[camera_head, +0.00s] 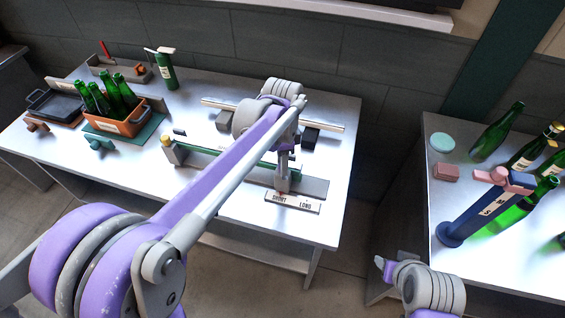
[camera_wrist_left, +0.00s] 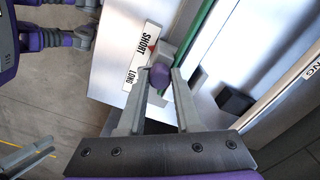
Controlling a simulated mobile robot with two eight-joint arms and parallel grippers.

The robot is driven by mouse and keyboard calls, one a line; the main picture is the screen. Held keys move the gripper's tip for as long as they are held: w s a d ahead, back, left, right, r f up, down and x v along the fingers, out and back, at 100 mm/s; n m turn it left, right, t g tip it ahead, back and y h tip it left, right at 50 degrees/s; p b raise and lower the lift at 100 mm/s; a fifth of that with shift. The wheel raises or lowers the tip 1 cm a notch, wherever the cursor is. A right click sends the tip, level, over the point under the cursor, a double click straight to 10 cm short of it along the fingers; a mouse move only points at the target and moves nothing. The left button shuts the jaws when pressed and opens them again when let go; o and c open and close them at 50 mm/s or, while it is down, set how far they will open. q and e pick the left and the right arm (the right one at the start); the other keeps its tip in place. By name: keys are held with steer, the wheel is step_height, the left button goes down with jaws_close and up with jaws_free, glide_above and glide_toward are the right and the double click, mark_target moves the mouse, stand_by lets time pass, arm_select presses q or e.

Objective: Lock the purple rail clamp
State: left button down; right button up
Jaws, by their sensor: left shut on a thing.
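The purple rail clamp knob (camera_wrist_left: 160,76) shows between my left fingertips in the left wrist view, beside the green-edged rail (camera_wrist_left: 196,45). My left gripper (camera_wrist_left: 160,84) is shut on this knob, one finger on each side. In the head view my left gripper (camera_head: 283,184) points down at the rail's front, just behind the SHORT/LONG label (camera_head: 293,202); the knob is hidden there. In the wrist view the label (camera_wrist_left: 141,58) has a small red mark beside SHORT. The clamp's body is mostly covered. My right gripper (camera_head: 384,266) is low at the right, partly seen, away from the clamp.
An orange crate of green bottles (camera_head: 118,126), a dark tray (camera_head: 55,104) and a green canister (camera_head: 166,72) stand on the left table. A long bar (camera_head: 325,124) lies behind the rail. The right table holds green bottles (camera_head: 497,132) and a blue stand (camera_head: 480,212).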

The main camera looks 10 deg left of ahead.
arm_select(q)
steer(key=n, duration=0.3)
steer(key=shift+n, duration=0.4)
steer(key=n, duration=0.3)
steer(key=shift+n+b, duration=0.3)
steer(key=shift+b, duration=0.05)
steer(key=n, duration=0.3)
steer(key=shift+n, duration=0.3)
steer(key=n, duration=0.3)
steer(key=shift+n, duration=0.3)
steer(key=n, duration=0.3)
steer(key=shift+n, duration=0.3)
steer(key=n, duration=0.3)
steer(key=shift+n+b, duration=0.3)
steer(key=shift+n, duration=0.1)
steer(key=n, duration=0.4)
steer(key=shift+n, duration=1.8)
